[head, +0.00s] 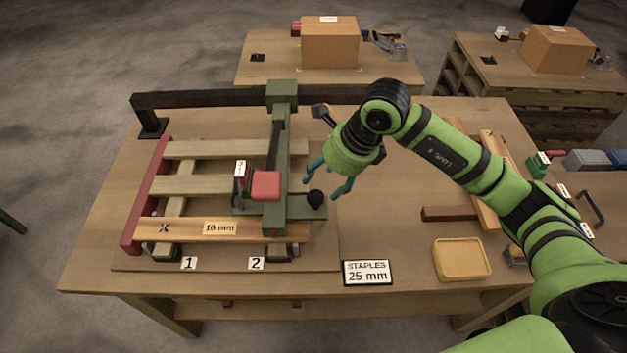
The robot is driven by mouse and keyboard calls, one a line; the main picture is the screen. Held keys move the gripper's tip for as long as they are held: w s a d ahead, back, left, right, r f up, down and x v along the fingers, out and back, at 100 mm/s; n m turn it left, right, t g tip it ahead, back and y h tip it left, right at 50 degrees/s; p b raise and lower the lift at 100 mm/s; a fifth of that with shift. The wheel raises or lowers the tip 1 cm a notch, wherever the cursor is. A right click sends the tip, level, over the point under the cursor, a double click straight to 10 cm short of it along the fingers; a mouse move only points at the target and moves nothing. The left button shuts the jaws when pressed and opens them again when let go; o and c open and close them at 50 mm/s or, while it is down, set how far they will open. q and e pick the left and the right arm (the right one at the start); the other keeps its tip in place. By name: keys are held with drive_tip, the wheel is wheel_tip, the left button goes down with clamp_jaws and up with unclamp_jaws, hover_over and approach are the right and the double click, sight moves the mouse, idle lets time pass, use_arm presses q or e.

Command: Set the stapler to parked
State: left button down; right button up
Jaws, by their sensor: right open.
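The stapler (265,186) has a red block on a green carriage, under a green arm (281,150) that hangs from a dark rail. It stands over the wooden slatted frame, nearer its right end. A black round knob (316,199) sits on the carriage's right side. A small label is on its left side, too small to read. My right gripper (329,186) is open, with its teal fingers pointing down just above and around the black knob. I cannot tell if they touch it. No parked mark is readable. My left gripper is not in view.
The slatted frame has a red fence (146,195) at left and an "18 mm" label (219,228) in front. Marks 1 and 2 lie before it. A "STAPLES 25 mm" sign (367,272) and a yellow tray (461,259) stand at the front.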

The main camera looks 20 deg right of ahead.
sight(316, 196)
drive_tip(key=shift+s+a+f+p, duration=0.25)
drive_tip(key=shift+s+f, duration=0.05)
drive_tip(key=shift+f, duration=0.15)
drive_tip(key=shift+s+a+f+p, duration=0.25)
drive_tip(key=shift+f, duration=0.15)
drive_tip(key=x, duration=0.3)
drive_tip(key=shift+w+d+r+p, duration=0.1)
drive_tip(key=shift+w+p, duration=0.05)
drive_tip(key=shift+p, duration=0.15)
drive_tip(key=shift+w+f, duration=0.1)
drive_tip(key=shift+f, duration=0.1)
drive_tip(key=shift+s+r, duration=0.1)
drive_tip(key=shift+s, duration=0.1)
drive_tip(key=c, duration=0.4)
clamp_jaws()
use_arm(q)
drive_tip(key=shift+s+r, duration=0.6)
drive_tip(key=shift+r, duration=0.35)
